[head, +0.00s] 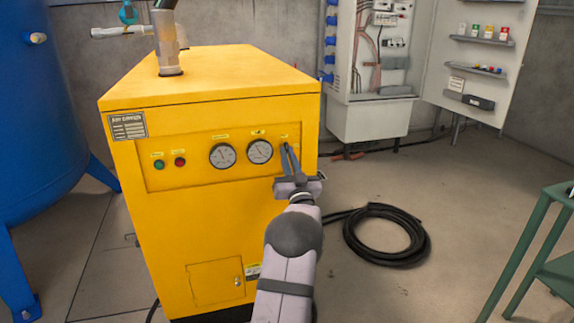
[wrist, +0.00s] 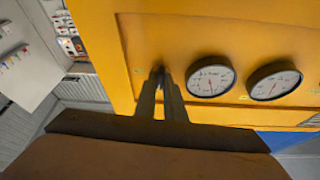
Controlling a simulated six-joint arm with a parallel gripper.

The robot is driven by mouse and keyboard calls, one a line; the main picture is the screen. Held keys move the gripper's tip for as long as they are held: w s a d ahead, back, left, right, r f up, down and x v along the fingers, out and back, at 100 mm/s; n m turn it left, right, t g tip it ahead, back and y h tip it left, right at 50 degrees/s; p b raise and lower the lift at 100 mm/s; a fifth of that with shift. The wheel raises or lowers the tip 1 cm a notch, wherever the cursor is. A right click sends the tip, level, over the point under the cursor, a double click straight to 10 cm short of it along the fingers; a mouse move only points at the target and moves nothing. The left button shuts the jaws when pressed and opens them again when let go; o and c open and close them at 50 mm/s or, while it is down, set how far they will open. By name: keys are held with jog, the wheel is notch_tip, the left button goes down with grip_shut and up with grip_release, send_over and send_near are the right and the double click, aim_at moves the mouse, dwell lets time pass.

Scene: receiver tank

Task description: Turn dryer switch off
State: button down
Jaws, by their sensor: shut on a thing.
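The yellow dryer (head: 210,88) stands upright, with a control panel (head: 200,172) on its front. My gripper (head: 288,148) reaches the right end of this panel, just right of the two gauges. In the wrist view my gripper (wrist: 160,76) has its fingertips close together at the panel, shut on the dryer switch. A small dark bit of the switch (wrist: 157,70) shows between the tips. The fingers hide most of it, so I cannot tell which way it points.
Two round gauges (head: 222,156) and green and red buttons (head: 180,162) sit left of my gripper. A coiled black hose (head: 420,240) lies on the floor at right. A blue tank (head: 45,120) stands left, an open electrical cabinet (head: 345,55) behind, a green table (head: 530,230) far right.

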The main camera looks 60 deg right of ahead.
jog(key=shift+n+t+y+b, duration=0.4)
jog(key=shift+n, duration=0.8)
jog(key=c, duration=1.8)
grip_release()
jog(key=shift+c, duration=0.2)
jog(key=shift+s, duration=0.1)
jog(key=v, duration=0.7)
jog(key=shift+f, duration=0.1)
